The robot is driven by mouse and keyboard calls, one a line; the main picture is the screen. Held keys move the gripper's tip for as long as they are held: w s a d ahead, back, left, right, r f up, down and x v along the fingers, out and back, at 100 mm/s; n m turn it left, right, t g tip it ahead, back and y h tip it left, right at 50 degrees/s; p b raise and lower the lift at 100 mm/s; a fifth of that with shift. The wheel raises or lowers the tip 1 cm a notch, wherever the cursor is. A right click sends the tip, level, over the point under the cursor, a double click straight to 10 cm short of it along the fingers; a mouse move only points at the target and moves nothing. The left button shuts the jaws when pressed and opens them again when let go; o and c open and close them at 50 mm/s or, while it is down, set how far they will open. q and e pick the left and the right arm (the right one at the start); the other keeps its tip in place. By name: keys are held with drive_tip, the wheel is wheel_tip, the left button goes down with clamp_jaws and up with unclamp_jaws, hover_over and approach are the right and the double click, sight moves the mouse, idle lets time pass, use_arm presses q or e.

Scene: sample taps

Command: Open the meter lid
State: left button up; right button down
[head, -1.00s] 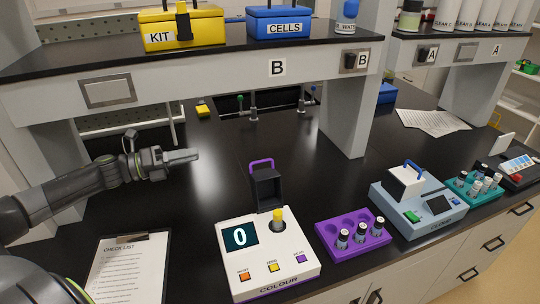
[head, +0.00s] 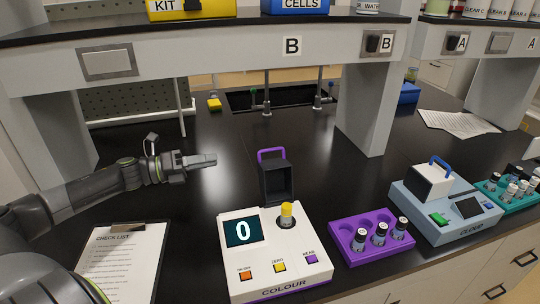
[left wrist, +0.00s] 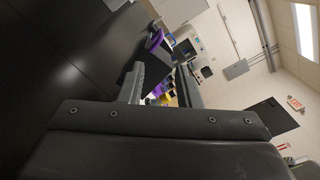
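The white COLOUR meter (head: 249,269) stands at front centre, its display reading 0. Its dark lid (head: 277,182) with a purple handle (head: 271,154) stands upright, hinged open at the meter's back. A yellow-capped vial (head: 286,215) stands in the meter's well. My left gripper (head: 208,160) is left of the lid, apart from it and holding nothing. In the left wrist view its fingers (left wrist: 160,88) are spread, with the purple handle (left wrist: 154,40) beyond them. The CLOUD meter (head: 446,231) is at right; its white lid (head: 428,183) with a blue handle appears down. My right gripper is not in view.
A purple rack (head: 345,252) with several vials is right of the COLOUR meter. A clipboard (head: 118,265) lies at front left. A shelf (head: 215,68) on grey posts (head: 368,118) spans the back. The bench between gripper and sink is clear.

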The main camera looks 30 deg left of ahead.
sight(267, 150)
use_arm(q)
drive_tip(key=p+x, duration=0.4)
drive_tip(key=x, duration=1.2)
drive_tip(key=shift+w+r, duration=0.15)
drive_tip(key=shift+r, duration=0.05)
drive_tip(key=shift+w+d+f, duration=0.1)
drive_tip(key=shift+w+d, duration=0.2)
clamp_jaws()
